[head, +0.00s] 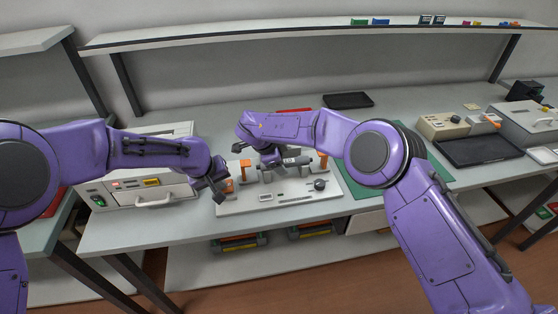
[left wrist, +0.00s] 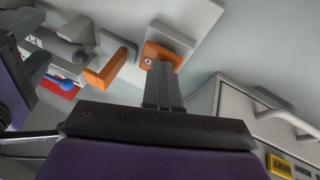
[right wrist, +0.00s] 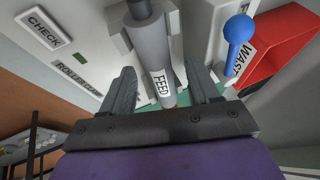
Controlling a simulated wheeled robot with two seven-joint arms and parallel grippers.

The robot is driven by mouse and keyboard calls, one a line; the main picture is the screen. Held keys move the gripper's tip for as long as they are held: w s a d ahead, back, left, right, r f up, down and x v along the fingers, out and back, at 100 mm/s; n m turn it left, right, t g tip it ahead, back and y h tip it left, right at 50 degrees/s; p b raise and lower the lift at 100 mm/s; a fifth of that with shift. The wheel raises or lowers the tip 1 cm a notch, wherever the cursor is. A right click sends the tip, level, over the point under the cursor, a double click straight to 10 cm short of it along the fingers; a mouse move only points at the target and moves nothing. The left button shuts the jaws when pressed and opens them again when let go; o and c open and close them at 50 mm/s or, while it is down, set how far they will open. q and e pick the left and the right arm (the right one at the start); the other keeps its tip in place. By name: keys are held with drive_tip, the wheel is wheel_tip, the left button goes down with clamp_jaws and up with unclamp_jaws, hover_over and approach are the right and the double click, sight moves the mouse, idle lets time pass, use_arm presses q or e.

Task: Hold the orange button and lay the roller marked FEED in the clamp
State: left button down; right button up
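The grey roller marked FEED (right wrist: 158,65) lies between the spread fingers of my right gripper (right wrist: 160,88), with a gap on each side. Its far part sits against a grey block (right wrist: 124,38), seemingly part of the clamp. The roller also shows in the head view (head: 297,161). My right gripper is open over the fixture. My left gripper (left wrist: 162,82) has its fingers together, with the tips at the orange button (left wrist: 160,56), apparently touching it. An orange jaw (left wrist: 106,70) stands beside the button. In the head view my left gripper (head: 220,192) is low at the fixture's left end.
The white fixture base (head: 250,203) carries a dark knob (head: 320,184). A blue-knobbed lever (right wrist: 238,30) and a red bin (right wrist: 278,45) are near my right gripper. A white machine (head: 150,190) stands left. A black tray (head: 348,100) lies behind, and a green mat (head: 360,203) right.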

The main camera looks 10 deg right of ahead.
use_arm(q)
drive_tip(key=shift+f, duration=0.1)
use_arm(e)
drive_tip(key=v, duration=1.2)
drive_tip(key=shift+r, duration=0.1)
use_arm(q)
wheel_tip(320, 180, up, 9)
drive_tip(key=p, duration=0.9)
use_arm(e)
wheel_tip(320, 180, up, 9)
